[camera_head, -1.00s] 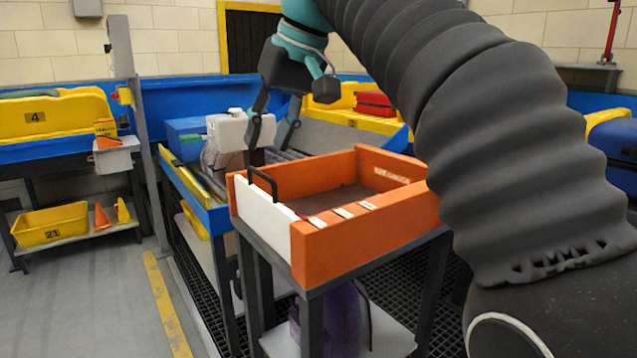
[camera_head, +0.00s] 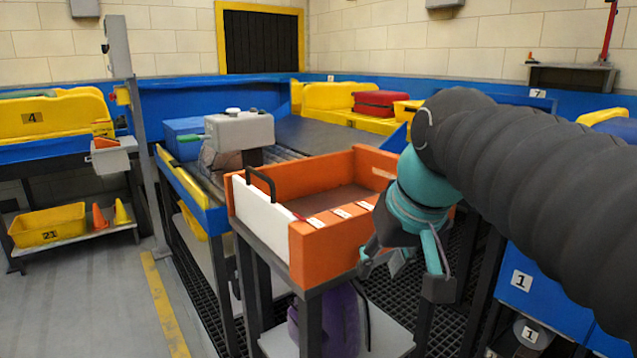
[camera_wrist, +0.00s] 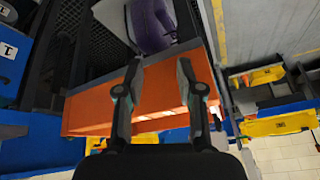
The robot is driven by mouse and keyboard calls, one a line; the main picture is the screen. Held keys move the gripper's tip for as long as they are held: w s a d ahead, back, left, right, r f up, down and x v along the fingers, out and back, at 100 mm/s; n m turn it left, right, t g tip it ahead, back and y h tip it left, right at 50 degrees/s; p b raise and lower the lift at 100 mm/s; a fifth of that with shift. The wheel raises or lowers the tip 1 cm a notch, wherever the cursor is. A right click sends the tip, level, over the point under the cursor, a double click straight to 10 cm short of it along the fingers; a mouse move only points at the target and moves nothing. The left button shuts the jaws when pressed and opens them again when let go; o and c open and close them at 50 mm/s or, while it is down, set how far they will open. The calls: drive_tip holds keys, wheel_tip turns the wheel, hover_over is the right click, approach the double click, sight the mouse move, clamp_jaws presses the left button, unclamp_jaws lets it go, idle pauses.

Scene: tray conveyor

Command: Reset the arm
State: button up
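My gripper (camera_head: 408,272) hangs in front of the right front corner of the orange tray (camera_head: 322,248) in the head view, at the end of my bent arm. Its fingers are spread apart with nothing seen between them. In the wrist view my gripper (camera_wrist: 158,75) also shows two separated fingers, with the orange tray (camera_wrist: 90,112) behind them. The tray has a white end panel with a black handle and stands on a dark stand. Whether my gripper touches the tray cannot be told.
A purple object (camera_head: 340,318) sits on the stand's lower shelf. The conveyor (camera_head: 205,175) with a grey scanner-like box (camera_head: 240,130) is behind the tray. A red case (camera_head: 378,103) lies at the back. Blue units (camera_head: 545,300) stand at right. Floor at left is clear.

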drive_tip(key=s+d+f+m+h, duration=0.1)
drive_tip(key=s+d+f, duration=0.2)
drive_tip(key=s+f, duration=0.2)
drive_tip(key=s+d+f+m, duration=0.1)
drive_tip(key=s+d+f, duration=0.3)
drive_tip(key=f, duration=0.7)
drive_tip(key=shift+s+f+t+h, duration=0.4)
drive_tip(key=shift+s, duration=0.05)
